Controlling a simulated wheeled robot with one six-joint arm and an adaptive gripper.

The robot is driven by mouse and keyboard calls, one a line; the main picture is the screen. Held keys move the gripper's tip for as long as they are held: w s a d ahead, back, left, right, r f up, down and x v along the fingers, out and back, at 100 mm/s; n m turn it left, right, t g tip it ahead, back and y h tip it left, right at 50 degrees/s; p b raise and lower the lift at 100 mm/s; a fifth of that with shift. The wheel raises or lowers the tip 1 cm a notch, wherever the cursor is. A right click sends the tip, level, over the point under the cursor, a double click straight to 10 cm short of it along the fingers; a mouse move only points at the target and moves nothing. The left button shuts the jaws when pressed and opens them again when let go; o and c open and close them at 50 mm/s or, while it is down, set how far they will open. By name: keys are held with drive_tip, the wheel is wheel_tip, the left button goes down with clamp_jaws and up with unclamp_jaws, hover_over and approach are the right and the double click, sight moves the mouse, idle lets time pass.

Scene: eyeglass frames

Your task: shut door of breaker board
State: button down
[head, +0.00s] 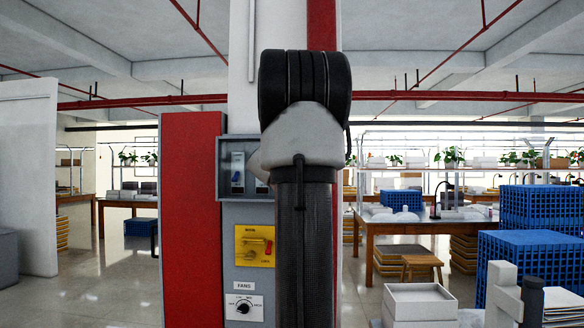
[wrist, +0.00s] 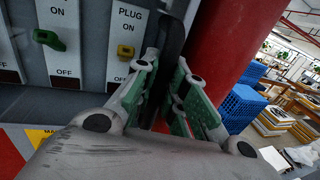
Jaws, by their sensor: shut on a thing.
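The breaker board (head: 224,168) is a grey open-fronted box on the grey panel of a column in the head view, its right part hidden by my arm. In the wrist view its face fills the upper left, with a green switch (wrist: 48,40) and a yellow switch (wrist: 125,51) above OFF labels. A dark upright strip (wrist: 174,45), seemingly the door seen edge-on, stands out at the board's right side. My gripper (wrist: 170,85), with green-padded fingers, is shut on this strip, one finger on each side. In the head view my arm hides the gripper and the door.
Below the board are a yellow plate with a red rotary switch (head: 256,246) and a fan dial (head: 243,307). A red panel (head: 193,220) stands to the left. Blue crates (head: 530,258) and an open white box (head: 419,302) are at the right. Floor shows at left.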

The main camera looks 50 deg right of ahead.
drive_tip(key=c, duration=1.5)
unclamp_jaws()
drive_tip(key=shift+o, duration=0.2)
drive_tip(key=shift+a, duration=0.1)
drive_tip(key=v, duration=1.2)
